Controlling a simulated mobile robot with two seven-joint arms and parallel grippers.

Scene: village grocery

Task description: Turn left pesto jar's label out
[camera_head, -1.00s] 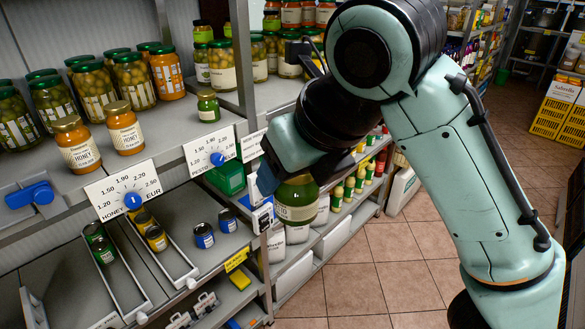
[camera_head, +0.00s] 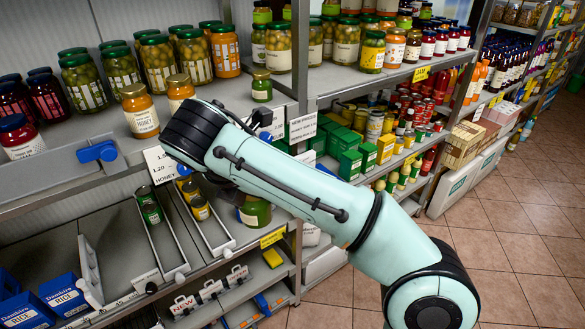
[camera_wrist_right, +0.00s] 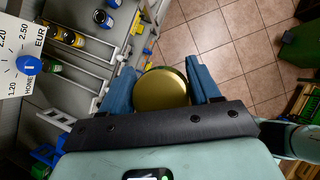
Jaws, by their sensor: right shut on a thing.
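My right gripper (camera_wrist_right: 162,88) is shut on a jar with a gold-olive lid (camera_wrist_right: 160,90), one blue finger on each side of it. In the head view the lower part of this green jar (camera_head: 256,212) shows below my right arm, in front of the shelf's edge. The gripper and the jar's top are hidden there, and I cannot tell which way its label faces. A small green jar with a pale label (camera_head: 261,86) stands upright on the shelf, near its front edge. My left gripper is not in view.
Honey jars (camera_head: 139,111) and large jars of green olives (camera_head: 158,66) stand on the same shelf (camera_head: 110,126). Below are trays with small tins (camera_head: 151,213) and blue rice boxes (camera_head: 64,292). The tiled floor (camera_head: 500,240) at right is clear.

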